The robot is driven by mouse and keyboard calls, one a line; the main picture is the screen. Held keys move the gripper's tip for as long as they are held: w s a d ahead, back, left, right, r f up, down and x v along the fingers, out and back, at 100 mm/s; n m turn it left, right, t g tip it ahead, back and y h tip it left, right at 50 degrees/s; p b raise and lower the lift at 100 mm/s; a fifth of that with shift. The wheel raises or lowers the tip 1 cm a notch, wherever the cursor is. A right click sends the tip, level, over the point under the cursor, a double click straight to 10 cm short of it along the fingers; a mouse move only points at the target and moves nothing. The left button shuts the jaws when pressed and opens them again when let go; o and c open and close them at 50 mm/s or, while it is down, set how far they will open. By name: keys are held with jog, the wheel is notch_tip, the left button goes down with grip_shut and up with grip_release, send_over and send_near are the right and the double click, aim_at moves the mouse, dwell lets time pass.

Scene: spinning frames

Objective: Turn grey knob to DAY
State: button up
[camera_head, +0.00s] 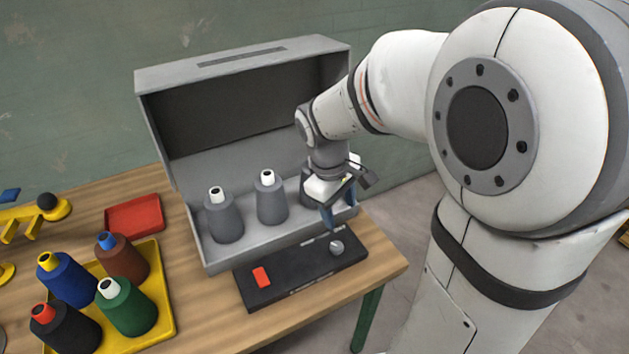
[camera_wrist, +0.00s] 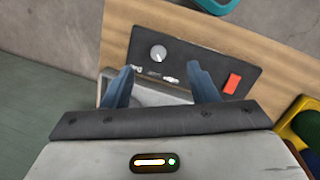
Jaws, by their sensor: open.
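The grey knob (camera_head: 336,247) is a small round dial at the right end of a black control panel (camera_head: 298,281), which lies on the table in front of the grey box. In the wrist view the knob (camera_wrist: 158,53) sits ahead of my fingertips, with a light pointer line on it. White labels beside it are too small to read, so I cannot tell which setting it points at. My gripper (camera_head: 328,215) is above and behind the panel, near the box's right front corner. In the wrist view its two blue fingers (camera_wrist: 167,78) are wide apart and empty, not touching the knob.
A red switch (camera_head: 261,277) is on the panel's left part. The open grey box (camera_head: 221,259) holds grey cones (camera_head: 224,222). A yellow tray (camera_head: 165,322) with several coloured spools stands left. A red tray (camera_head: 134,215) is behind it. The table (camera_head: 385,268) ends right of the panel.

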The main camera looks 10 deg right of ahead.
aim_at(336, 245)
jog(key=w+f+n, duration=0.1)
jog(key=f, duration=0.5)
jog(key=w+f+n+g+h+b, duration=0.1)
jog(key=f+n, duration=0.1)
jog(key=f, duration=0.4)
jog(key=w+f+n, duration=0.2)
jog(key=f, duration=0.4)
jog(key=shift+w+d+g+h, duration=0.1)
jog(key=shift+d+g+h, duration=0.2)
jog(key=shift+h, duration=0.1)
jog(key=shift+c, duration=0.4)
jog(key=c, duration=0.9)
